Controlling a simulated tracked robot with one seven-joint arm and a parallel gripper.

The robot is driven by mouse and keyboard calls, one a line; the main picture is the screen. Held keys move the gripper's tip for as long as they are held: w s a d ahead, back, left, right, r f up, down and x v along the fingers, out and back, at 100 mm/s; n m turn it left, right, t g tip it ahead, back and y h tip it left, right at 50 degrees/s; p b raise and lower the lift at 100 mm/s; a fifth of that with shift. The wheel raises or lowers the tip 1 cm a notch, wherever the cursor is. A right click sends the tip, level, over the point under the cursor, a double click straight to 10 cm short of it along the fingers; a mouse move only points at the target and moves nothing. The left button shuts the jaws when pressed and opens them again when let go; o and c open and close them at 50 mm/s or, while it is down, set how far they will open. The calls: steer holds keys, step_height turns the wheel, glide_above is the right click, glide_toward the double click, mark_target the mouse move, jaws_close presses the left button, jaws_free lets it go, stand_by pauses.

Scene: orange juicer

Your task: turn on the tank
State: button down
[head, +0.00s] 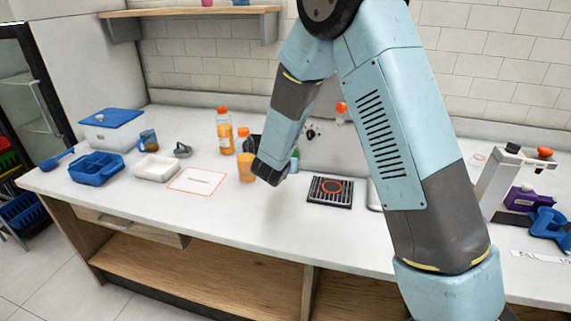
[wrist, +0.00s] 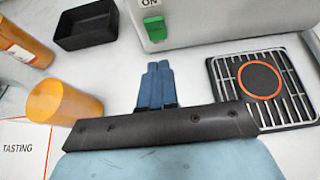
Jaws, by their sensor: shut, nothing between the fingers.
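The tank (wrist: 205,18) is a pale grey box at the top of the wrist view, with an "ON" label (wrist: 149,3) and a green switch (wrist: 155,29) low on its front. In the head view its grey front (head: 341,151) shows behind my arm, partly hidden. My gripper (wrist: 158,66) has blue fingers, shut together and empty. They point toward the tank, below the green switch in the wrist picture. I cannot tell whether they touch it.
A black grate with an orange ring (wrist: 260,80) lies right of my gripper. An orange cup (wrist: 63,102), a juice bottle (wrist: 20,43) and a black tray (wrist: 87,24) stand left. Counter between is clear.

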steer(key=w, duration=0.1)
steer(key=w+d, duration=0.1)
steer(key=w, duration=0.1)
steer(key=w+f, duration=0.1)
steer(key=shift+w+d, duration=0.2)
steer(key=shift+w, duration=0.2)
steer(key=shift+w+d+r, duration=0.15)
steer(key=shift+w+r, duration=0.05)
steer(key=shift+w, duration=0.65)
